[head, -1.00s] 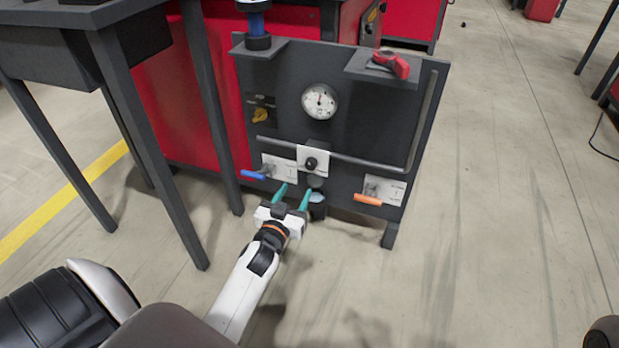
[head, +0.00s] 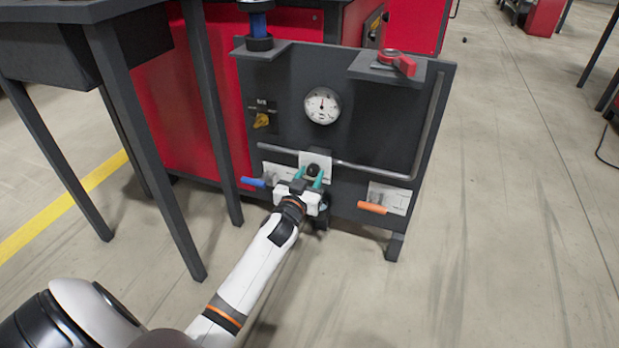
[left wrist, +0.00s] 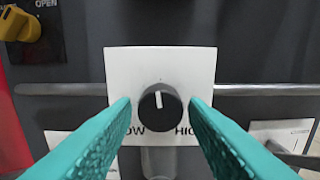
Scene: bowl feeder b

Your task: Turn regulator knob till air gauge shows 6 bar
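The regulator knob (left wrist: 160,108) is a round black knob with a white pointer line that stands nearly straight up. It sits on a white plate (left wrist: 117,64) marked LOW and HIGH. In the head view the knob (head: 313,170) shows at my left gripper (head: 310,176). In the left wrist view the left gripper's teal fingers (left wrist: 160,112) are open, one on each side of the knob, with gaps to it. The air gauge (head: 322,106) is a white dial above the knob; its needle points roughly up, the numbers too small to read. My right gripper is not in view.
A blue-handled lever (head: 253,182) is left of the gripper and an orange-handled lever (head: 372,208) to the right. A yellow knob (head: 262,120) sits at the upper left. A grey pipe (head: 375,171) crosses the panel. A red-handled part (head: 397,63) sits on top.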

